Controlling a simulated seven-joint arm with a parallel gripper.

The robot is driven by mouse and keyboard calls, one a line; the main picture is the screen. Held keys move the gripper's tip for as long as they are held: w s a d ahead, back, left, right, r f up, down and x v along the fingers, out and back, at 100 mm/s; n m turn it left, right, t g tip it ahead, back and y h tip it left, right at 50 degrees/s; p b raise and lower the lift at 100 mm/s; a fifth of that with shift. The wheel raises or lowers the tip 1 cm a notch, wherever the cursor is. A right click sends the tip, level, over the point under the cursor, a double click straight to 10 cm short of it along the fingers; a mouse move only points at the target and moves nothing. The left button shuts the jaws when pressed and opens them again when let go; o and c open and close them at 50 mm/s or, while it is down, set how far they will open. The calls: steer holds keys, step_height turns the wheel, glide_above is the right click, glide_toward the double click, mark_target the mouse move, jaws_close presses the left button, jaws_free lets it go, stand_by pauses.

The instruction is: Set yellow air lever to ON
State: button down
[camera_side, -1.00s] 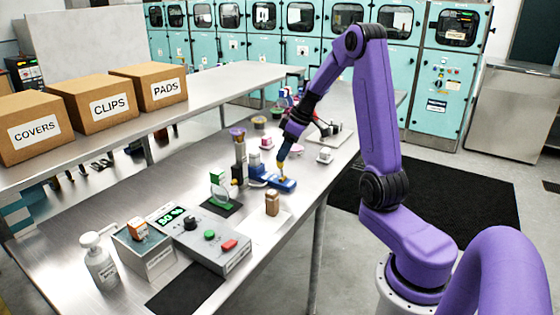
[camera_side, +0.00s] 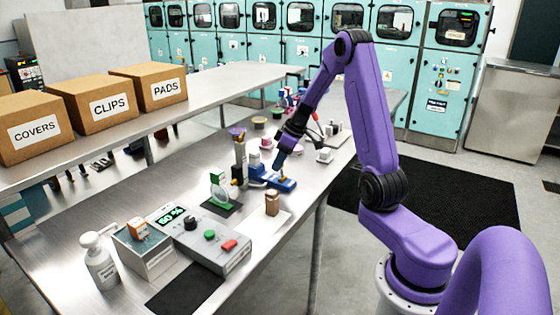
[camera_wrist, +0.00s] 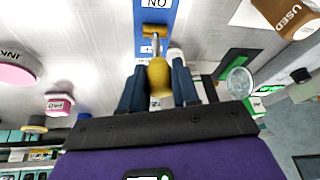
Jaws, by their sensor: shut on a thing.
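The yellow air lever (camera_wrist: 158,72) shows in the wrist view as a yellow knob on a thin metal shaft, rising from a yellow pivot (camera_wrist: 155,32). The pivot sits on a blue base (camera_wrist: 140,42), which also shows in the side view (camera_side: 285,185). A white ON label (camera_wrist: 156,4) appears upside down at the top edge, beyond the pivot. My gripper (camera_wrist: 158,82) has its two dark blue fingers on either side of the knob and is shut on it. In the side view my gripper (camera_side: 278,162) is low over the blue base, hiding most of the lever.
Pink containers (camera_wrist: 58,104) are to the left. A grey control box (camera_side: 212,240) stands nearer the side camera.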

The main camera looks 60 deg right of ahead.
mark_target(283, 167)
steer(key=shift+s+t, duration=0.3)
steer(key=shift+t, duration=0.1)
steer(key=shift+s+t, duration=0.5)
steer(key=shift+t, duration=0.3)
steer(key=shift+s+f+t, duration=0.1)
steer(key=shift+s+t, duration=0.65)
steer(key=shift+t, duration=0.65)
steer(key=shift+s+n, duration=0.15)
steer(key=shift+n, duration=0.15)
steer(key=c, duration=0.9)
jaws_free()
steer(key=v, duration=1.7)
steer(key=shift+s+d, duration=0.2)
steer(key=shift+s, duration=0.15)
steer(key=shift+f, duration=0.2)
